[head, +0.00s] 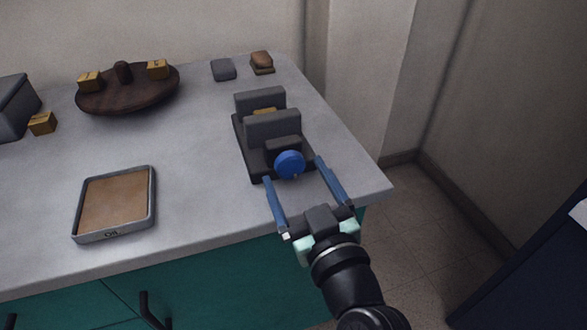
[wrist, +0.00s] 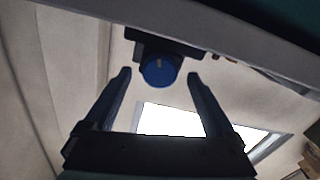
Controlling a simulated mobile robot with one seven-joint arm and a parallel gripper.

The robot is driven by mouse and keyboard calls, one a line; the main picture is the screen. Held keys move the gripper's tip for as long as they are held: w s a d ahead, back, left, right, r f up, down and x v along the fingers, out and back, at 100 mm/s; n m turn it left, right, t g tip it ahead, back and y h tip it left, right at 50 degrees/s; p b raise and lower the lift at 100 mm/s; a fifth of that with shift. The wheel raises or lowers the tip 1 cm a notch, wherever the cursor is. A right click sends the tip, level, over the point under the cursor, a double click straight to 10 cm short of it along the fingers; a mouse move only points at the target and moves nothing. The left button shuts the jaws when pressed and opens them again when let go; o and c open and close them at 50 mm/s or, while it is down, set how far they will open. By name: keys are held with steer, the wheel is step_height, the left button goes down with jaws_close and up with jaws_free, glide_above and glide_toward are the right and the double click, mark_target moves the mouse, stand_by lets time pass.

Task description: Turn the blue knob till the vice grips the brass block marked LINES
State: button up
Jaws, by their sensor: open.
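The dark grey vice (head: 258,125) stands near the right end of the worktop. Its blue knob (head: 290,164) faces the front edge, and the knob also shows in the wrist view (wrist: 159,71) with a pale mark near its top. A brass block (head: 264,111) sits between the vice jaws, mostly hidden; its marking cannot be read. My gripper (head: 293,171) is open, with its blue fingers spread to either side of the knob. In the wrist view the fingertips (wrist: 158,74) flank the knob with a gap on each side, apart from it.
A cork-coloured tray (head: 151,205) lies front left. A round brown stand (head: 127,101) holds brass blocks (head: 89,82) at the back. Another brass block (head: 42,123) sits beside a grey box (head: 12,108). Small grey (head: 223,69) and brown (head: 262,60) pieces lie behind the vice.

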steer(key=shift+x, duration=1)
steer(key=c, duration=1.4)
steer(key=shift+o, duration=0.2)
steer(key=shift+m, duration=0.4)
steer(key=m+p, duration=0.2)
steer(key=m, duration=0.3)
steer(key=shift+r+p, duration=0.15)
steer(key=shift+p, duration=0.2)
steer(key=m+p, duration=0.2)
steer(key=m, duration=0.4)
steer(key=shift+p, duration=0.3)
steer(key=shift+m, duration=0.3)
